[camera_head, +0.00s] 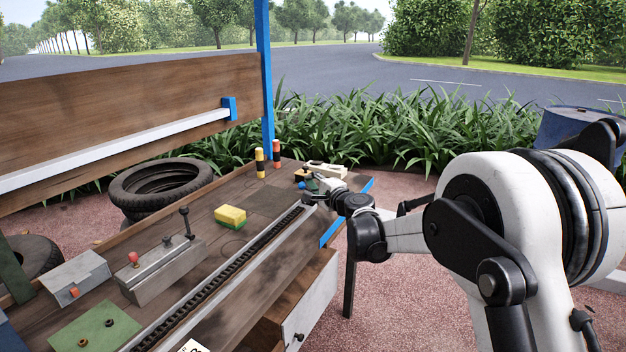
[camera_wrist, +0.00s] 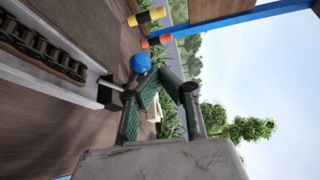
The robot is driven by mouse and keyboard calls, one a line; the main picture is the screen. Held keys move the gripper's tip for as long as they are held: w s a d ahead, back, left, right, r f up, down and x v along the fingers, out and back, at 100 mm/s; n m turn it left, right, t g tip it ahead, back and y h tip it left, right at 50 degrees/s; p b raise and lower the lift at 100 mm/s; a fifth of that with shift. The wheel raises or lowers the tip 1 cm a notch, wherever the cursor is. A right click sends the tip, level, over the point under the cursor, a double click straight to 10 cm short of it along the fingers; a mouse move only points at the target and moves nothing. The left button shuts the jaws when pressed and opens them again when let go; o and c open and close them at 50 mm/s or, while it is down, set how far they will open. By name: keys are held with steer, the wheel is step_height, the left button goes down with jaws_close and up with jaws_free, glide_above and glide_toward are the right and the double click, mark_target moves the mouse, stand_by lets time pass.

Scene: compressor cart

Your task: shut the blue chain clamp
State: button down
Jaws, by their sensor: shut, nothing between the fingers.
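The chain clamp shows a round blue knob (camera_wrist: 140,62) in the wrist view, beside a dark block (camera_wrist: 107,92) and a light rod at the end of the chain (camera_wrist: 42,45). In the head view the blue knob (camera_head: 302,185) is small, near the far end of the chain channel (camera_head: 235,268). My gripper (camera_wrist: 164,77) is shut and empty, its green-padded fingers meeting close beside the knob. I cannot tell whether they touch it. In the head view my gripper (camera_head: 311,184) is at the bench's far right, partly hiding the clamp.
Two striped posts (camera_head: 260,163) stand at the bench's far edge, near a pale object (camera_head: 326,170) behind my gripper. A yellow-green sponge (camera_head: 230,216) and a grey block with levers (camera_head: 163,268) lie left of the chain. A blue upright (camera_head: 265,80) rises at the back.

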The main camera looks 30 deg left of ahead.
steer(key=shift+s+a+f, duration=0.25)
steer(key=shift+s, duration=0.25)
step_height(320, 180, up, 4)
steer(key=w+p, duration=0.2)
steer(key=s+d+f, duration=0.2)
steer(key=d+f, duration=0.2)
steer(key=d, duration=0.6)
steer(key=shift+f+p, duration=0.35)
steer(key=shift+p, duration=0.05)
steer(key=shift+d, duration=0.1)
